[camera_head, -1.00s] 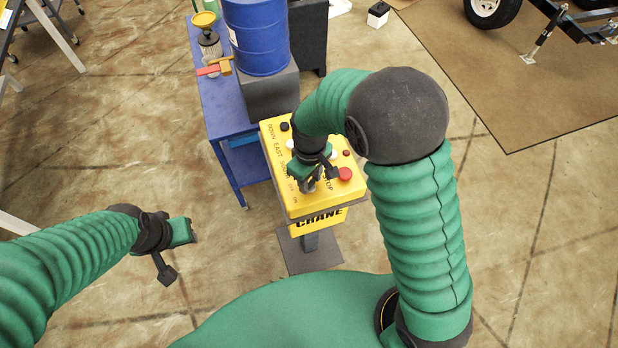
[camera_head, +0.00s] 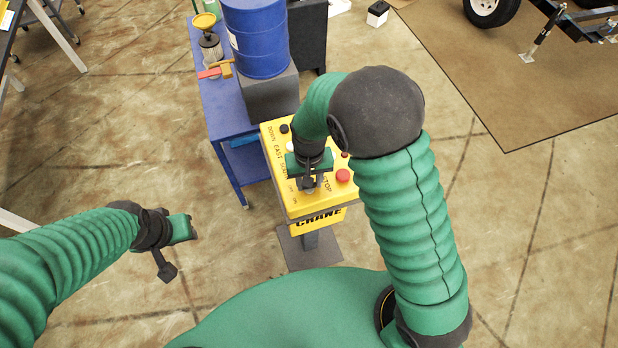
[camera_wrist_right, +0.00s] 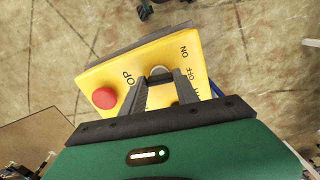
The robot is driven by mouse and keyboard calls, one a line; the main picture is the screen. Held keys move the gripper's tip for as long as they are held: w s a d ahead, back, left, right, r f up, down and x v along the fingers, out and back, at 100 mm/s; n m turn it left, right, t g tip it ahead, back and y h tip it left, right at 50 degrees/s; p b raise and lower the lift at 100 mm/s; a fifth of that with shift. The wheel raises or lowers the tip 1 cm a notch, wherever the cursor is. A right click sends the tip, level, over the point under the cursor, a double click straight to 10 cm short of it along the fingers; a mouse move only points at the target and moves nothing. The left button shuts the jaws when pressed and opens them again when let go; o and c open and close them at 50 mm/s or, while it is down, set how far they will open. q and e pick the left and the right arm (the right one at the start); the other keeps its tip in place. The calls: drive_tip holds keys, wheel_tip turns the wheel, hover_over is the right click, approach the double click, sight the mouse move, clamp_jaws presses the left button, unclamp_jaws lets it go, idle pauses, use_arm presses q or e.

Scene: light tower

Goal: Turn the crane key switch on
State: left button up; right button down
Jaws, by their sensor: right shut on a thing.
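The yellow crane control box (camera_head: 283,140) stands on a post, with lettering, several buttons and a red stop button (camera_head: 343,176) on its top. My right gripper (camera_head: 309,186) points down onto the near part of the panel. The key itself is mostly hidden by the fingers. My left gripper (camera_head: 191,229) hangs empty over the floor; its finger gap is unclear.
A brown mat (camera_head: 520,75) with a trailer lies at the upper right.

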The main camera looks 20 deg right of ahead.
drive_tip(key=shift+w+r+m+p, duration=0.15)
drive_tip(key=shift+m+p, duration=0.25)
drive_tip(key=shift+m, duration=0.7)
drive_tip(key=shift+w+m+p, duration=0.1)
drive_tip(key=shift+m+p, duration=0.25)
drive_tip(key=shift+m, duration=0.75)
drive_tip(key=c, duration=1.2)
unclamp_jaws()
drive_tip(key=shift+o, duration=1.4)
wheel_tip(320, 180, up, 16)
drive_tip(key=b, duration=0.2)
drive_tip(key=shift+r, duration=0.25)
drive_tip(key=shift+f, duration=0.1)
